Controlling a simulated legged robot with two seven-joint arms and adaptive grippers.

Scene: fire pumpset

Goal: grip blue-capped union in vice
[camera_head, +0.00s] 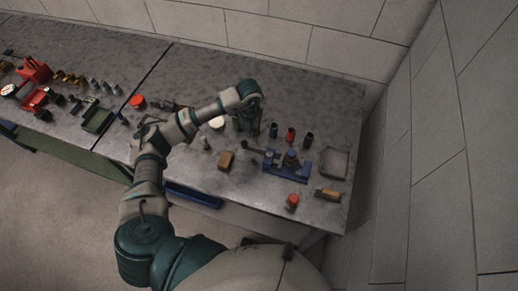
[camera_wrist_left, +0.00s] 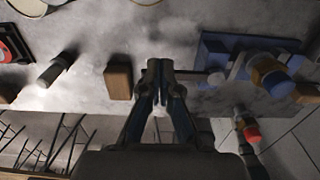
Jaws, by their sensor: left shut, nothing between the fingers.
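The blue vice (camera_head: 287,170) stands on the right part of the bench; in the left wrist view it shows at the right (camera_wrist_left: 228,52). A round piece with a blue top and a brass-coloured band (camera_wrist_left: 270,75) sits at the vice; it looks like the blue-capped union, but I cannot tell whether the jaws clamp it. My left gripper (camera_head: 246,128) points down at the bench, left of and behind the vice. In the left wrist view its fingers (camera_wrist_left: 160,66) are together and empty, between a brown block and the vice. My right gripper is not in view.
The brown block (camera_head: 226,160) lies left of the vice. Several small capped fittings (camera_head: 290,136) stand behind it. A red-capped fitting (camera_head: 292,202) and another brown block (camera_head: 327,195) are near the front edge. A grey tray (camera_head: 334,163) is at right, near the wall.

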